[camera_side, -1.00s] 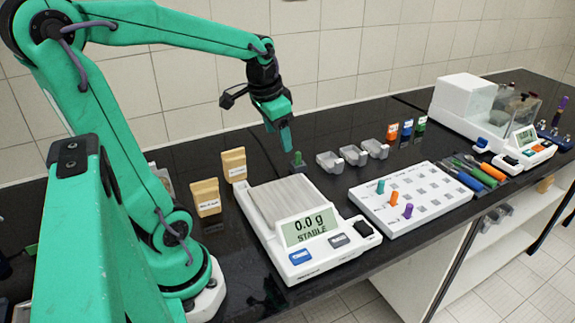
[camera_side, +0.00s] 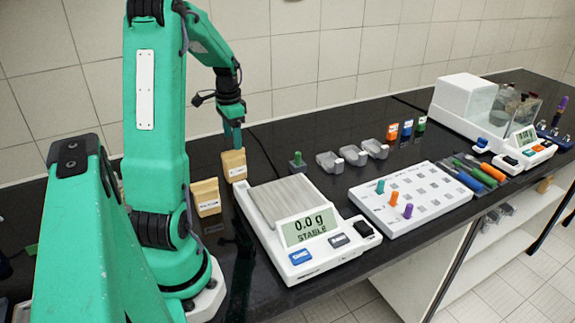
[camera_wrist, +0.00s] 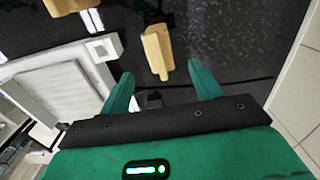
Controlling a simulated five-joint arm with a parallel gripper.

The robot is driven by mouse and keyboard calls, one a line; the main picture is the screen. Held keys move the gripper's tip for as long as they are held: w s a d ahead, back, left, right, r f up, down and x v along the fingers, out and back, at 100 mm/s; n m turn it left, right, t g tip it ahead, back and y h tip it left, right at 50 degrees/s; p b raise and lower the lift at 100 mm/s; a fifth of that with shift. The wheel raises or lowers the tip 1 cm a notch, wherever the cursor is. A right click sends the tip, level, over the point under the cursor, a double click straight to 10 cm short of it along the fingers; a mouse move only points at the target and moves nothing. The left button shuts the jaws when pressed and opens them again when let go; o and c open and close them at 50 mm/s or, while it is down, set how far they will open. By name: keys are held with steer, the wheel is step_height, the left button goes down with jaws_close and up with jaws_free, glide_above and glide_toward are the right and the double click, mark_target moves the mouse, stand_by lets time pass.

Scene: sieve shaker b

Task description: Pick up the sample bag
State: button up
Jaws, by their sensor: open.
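Two tan paper sample bags with white labels stand on the black bench left of the scale. The farther bag (camera_side: 233,166) is right below my gripper (camera_side: 235,146); the nearer bag (camera_side: 206,199) stands closer to the camera. In the wrist view one bag (camera_wrist: 157,52) lies ahead of and between my open fingers (camera_wrist: 160,70), and the other bag (camera_wrist: 70,5) is cut off at the top edge. My fingers point down, and nothing is held. In the side view the fingertips overlap the farther bag's top; I cannot tell whether they touch it.
The scale (camera_side: 315,226), reading 0.0 g, stands close right of the bags. Metal trays (camera_side: 353,154) and a white peg board (camera_side: 410,197) are farther right. Bare bench lies behind the farther bag.

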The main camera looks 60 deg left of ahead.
mark_target(233, 156)
steer(key=shift+f, duration=1.35)
steer(key=shift+f, duration=0.1)
steer(key=shift+s+f, duration=0.15)
steer(key=shift+f, duration=2.35)
steer(key=shift+c, duration=0.2)
steer(key=c, duration=1.2)
steer(key=shift+r, duration=0.15)
